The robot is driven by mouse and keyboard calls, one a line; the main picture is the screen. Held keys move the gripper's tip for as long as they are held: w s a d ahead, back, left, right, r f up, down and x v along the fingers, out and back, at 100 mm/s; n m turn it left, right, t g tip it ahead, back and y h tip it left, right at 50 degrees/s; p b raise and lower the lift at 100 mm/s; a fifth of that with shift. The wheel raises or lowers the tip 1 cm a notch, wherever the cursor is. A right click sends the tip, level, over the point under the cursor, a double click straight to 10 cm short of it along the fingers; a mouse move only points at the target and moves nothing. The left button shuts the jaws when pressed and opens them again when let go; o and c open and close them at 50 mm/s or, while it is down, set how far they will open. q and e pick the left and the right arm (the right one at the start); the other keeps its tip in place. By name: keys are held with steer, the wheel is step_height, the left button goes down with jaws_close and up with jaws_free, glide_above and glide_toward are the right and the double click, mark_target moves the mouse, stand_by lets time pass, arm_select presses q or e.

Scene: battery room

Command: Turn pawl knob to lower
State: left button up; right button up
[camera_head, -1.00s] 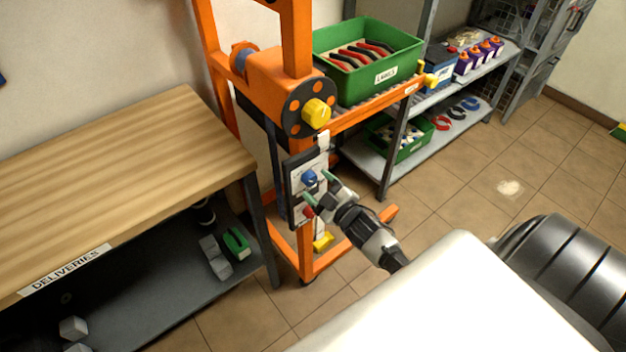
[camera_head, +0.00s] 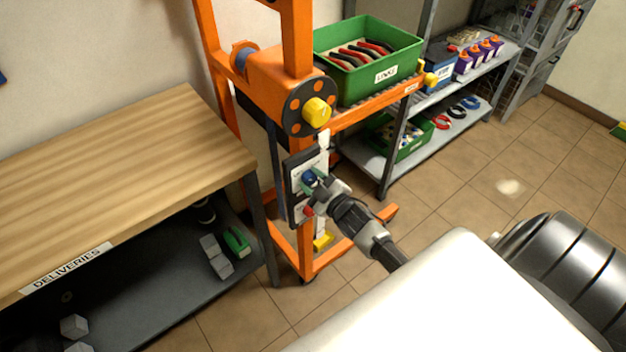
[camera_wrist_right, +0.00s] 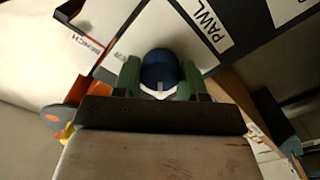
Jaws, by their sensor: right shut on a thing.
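The blue pawl knob (camera_head: 309,177) sits on the panel (camera_head: 291,186) fixed to the orange lift frame. It also shows in the right wrist view (camera_wrist_right: 159,70), with a white mark on its near side and a "PAWL" label (camera_wrist_right: 213,30) beside it. My right gripper (camera_head: 314,183) is at the knob, its green fingers on either side. In the right wrist view the fingers of my right gripper (camera_wrist_right: 159,80) are shut on the knob. A red knob (camera_head: 308,210) is lower on the panel. My left gripper is not in view.
A yellow knob (camera_head: 317,112) on a dark disc is above the panel. A green bin (camera_head: 372,85) stands on the roller shelf to the right. A wooden bench (camera_head: 110,170) is close on the left. Tiled floor (camera_head: 460,200) is open to the right.

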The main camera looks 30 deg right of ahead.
steer(key=m+p, duration=0.1)
steer(key=m, duration=0.2)
steer(key=shift+m, duration=0.4)
steer(key=m+p, duration=0.1)
steer(key=m, duration=0.3)
steer(key=shift+m, duration=0.3)
steer(key=m, duration=0.4)
steer(key=shift+f+m+b, duration=0.1)
steer(key=shift+m+b, duration=0.2)
steer(key=shift+m, duration=2.5)
steer(key=o, duration=0.9)
steer(key=shift+d, duration=0.1)
steer(key=shift+s, duration=0.1)
